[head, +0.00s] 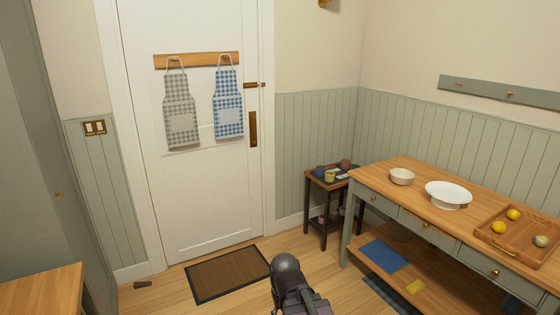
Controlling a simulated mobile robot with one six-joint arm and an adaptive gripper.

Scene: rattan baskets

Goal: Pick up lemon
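Two small yellow fruits that look like lemons lie in a wooden tray (492,243) on the right end of the table. One lemon (513,214) is toward the back of the tray and the other lemon (499,227) is nearer its left side. They are close but apart. A dark rounded part of my arm shows at the bottom middle, well left of the tray. My gripper's fingers are not visible.
A green round fruit (540,240) shares the tray. A white footed dish (449,194) and a cream bowl (402,176) stand on the wooden-topped table (415,204). A small dark side table (327,186) stands left of it. A doormat (227,273) lies by the door.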

